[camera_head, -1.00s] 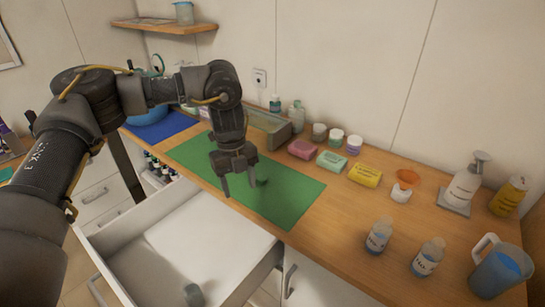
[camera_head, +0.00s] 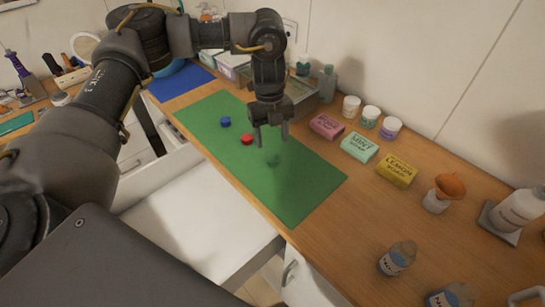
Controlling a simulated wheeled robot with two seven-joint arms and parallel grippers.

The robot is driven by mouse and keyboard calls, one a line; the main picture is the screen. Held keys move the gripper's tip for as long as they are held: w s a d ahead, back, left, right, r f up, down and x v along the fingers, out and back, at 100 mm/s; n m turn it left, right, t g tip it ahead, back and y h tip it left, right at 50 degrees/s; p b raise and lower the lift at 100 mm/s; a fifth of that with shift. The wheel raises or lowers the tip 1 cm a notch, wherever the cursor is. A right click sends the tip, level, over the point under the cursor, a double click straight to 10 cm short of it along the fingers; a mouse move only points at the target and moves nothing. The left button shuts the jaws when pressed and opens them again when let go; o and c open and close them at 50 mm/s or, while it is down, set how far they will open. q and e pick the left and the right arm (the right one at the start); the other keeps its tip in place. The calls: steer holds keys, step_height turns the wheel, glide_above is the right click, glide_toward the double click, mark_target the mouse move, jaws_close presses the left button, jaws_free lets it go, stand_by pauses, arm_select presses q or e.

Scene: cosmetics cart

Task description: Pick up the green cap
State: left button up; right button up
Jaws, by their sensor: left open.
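The green cap (camera_head: 273,160) lies on the green mat (camera_head: 295,205), small and hard to tell from the mat's own colour. My left gripper (camera_head: 271,142) points down with its fingers apart and nothing seen between them. In the picture it is just above the green cap; the exact height is hard to judge. A red cap (camera_head: 247,139) and a blue cap (camera_head: 225,122) lie on the mat to the left of the gripper. My right gripper is not in view.
Pink (camera_head: 327,126), mint (camera_head: 359,147) and yellow (camera_head: 396,170) soap boxes stand right of the mat, with small jars (camera_head: 370,117) behind. An open white drawer (camera_head: 190,220) sits below the counter's front edge. Bottles stand at the right.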

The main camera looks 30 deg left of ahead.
mark_target(272, 157)
arm_select(q)
steer(key=shift+f, duration=0.9)
steer(key=shift+s+d+f+p, duration=0.1)
steer(key=shift+s+f+p, duration=0.05)
steer(key=shift+f+p, duration=0.25)
step_height(272, 157, down, 4)
steer(key=shift+s+r+p, duration=0.15)
steer(key=shift+r+p, duration=0.05)
steer(key=shift+p, duration=0.6)
steer(key=shift+f, duration=0.4)
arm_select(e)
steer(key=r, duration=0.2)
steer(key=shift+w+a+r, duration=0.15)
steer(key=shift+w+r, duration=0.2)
arm_select(q)
steer(key=shift+d, duration=0.1)
steer(key=shift+c, duration=1.2)
steer(key=c, duration=0.8)
